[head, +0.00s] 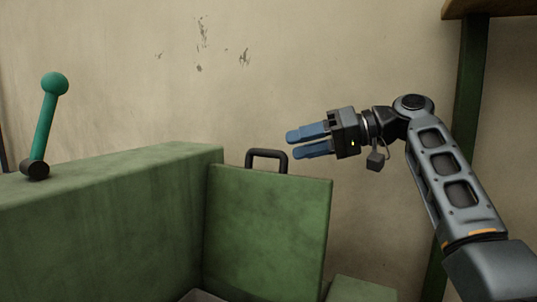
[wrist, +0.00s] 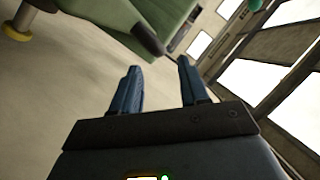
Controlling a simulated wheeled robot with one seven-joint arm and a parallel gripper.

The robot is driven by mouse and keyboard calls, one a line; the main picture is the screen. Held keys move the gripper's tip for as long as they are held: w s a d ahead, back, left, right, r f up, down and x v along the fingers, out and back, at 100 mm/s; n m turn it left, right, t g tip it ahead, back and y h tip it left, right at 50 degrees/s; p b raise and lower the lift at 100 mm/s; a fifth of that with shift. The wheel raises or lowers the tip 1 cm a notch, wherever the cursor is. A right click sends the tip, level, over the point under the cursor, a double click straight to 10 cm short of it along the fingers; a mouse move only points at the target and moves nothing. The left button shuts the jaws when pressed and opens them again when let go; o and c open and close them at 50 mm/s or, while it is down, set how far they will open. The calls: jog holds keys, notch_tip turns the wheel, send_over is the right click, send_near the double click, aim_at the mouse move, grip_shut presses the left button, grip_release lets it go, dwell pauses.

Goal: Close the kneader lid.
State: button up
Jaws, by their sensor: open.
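The kneader lid (head: 267,225) is a green panel standing upright, raised beside the green kneader body (head: 110,225) in the head view. A dark loop handle (head: 267,153) sits on its top edge. My gripper (head: 290,144) has two blue fingers, apart and empty. In the head view it appears just above and right of the handle, pointing left; I see no contact. In the wrist view my gripper (wrist: 158,85) is open, with a green part (wrist: 120,15) and a dark bar (wrist: 148,40) beyond the fingertips.
A teal lever with a ball knob (head: 45,115) rises from the kneader body at the left. A green post (head: 468,100) supporting a brown top stands at the right. A plain wall is behind. Windows (wrist: 285,65) show in the wrist view.

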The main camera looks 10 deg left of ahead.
aim_at(273, 151)
jog(key=p+x, duration=0.1)
jog(key=x, duration=0.5)
jog(key=shift+a+f, duration=0.15)
jog(key=shift+a, duration=0.05)
jog(key=shift+c, duration=0.2)
grip_shut()
